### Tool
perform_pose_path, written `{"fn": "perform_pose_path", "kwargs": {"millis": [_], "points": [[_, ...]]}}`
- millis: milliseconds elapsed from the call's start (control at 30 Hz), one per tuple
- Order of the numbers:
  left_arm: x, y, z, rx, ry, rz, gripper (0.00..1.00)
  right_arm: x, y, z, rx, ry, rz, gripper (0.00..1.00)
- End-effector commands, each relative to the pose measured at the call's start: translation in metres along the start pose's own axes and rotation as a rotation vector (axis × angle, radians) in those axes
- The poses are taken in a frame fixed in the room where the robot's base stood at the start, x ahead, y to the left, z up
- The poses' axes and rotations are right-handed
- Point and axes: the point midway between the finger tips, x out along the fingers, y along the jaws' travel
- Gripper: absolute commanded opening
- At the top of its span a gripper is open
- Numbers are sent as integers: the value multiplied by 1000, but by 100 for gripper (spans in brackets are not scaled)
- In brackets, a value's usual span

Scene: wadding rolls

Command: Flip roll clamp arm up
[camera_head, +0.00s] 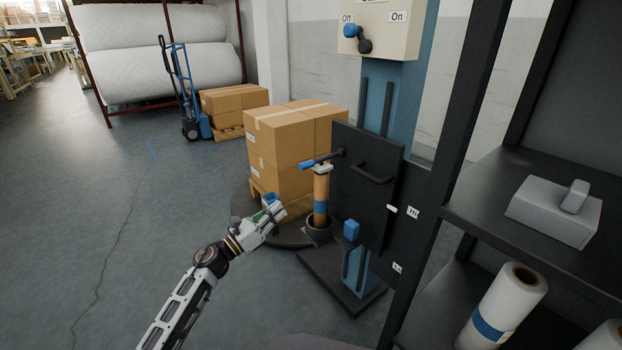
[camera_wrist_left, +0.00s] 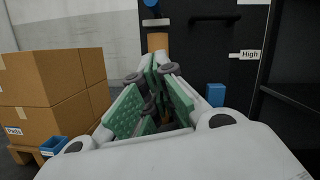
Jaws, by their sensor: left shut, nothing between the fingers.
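The clamp arm (camera_head: 328,158) is a dark bar with a blue grip, lying roughly level across the top of an upright brown roll (camera_head: 321,187) with a blue band. The roll stands in a dark round cup beside the black carriage plate. My left gripper (camera_head: 281,210) is shut and empty, to the left of the roll and below the clamp arm; a gap to the roll shows. In the left wrist view its green-padded fingers (camera_wrist_left: 160,68) meet at the tips in front of the roll (camera_wrist_left: 157,42), hiding its lower part. A blue end of the clamp arm (camera_wrist_left: 152,3) shows at the top edge.
Stacked cartons (camera_head: 285,150) stand on a pallet on a round turntable behind my gripper. A control box (camera_head: 385,35) marked Off and On tops the blue column. A dark shelf (camera_head: 500,205) with wadding rolls is at right.

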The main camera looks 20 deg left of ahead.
Motion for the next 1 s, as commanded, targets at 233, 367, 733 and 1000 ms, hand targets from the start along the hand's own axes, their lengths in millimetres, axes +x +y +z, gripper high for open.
{"fn": "perform_pose_path", "kwargs": {"millis": [233, 367, 733, 1000], "points": [[0, -1, -2, 45, 18, -28, 0, 1, -1, 2, 5, 6, -4, 100], [0, -1, -2, 44, 18, -28, 0, 1, -1, 2, 5, 6, -4, 100], [5, -1, -2, 42, 16, -28, 0, 0, -1, 1, 5, 6, -3, 100], [23, -2, -2, 42, 16, -27, 0, -2, -1, -1, 5, 3, 1, 100]]}}
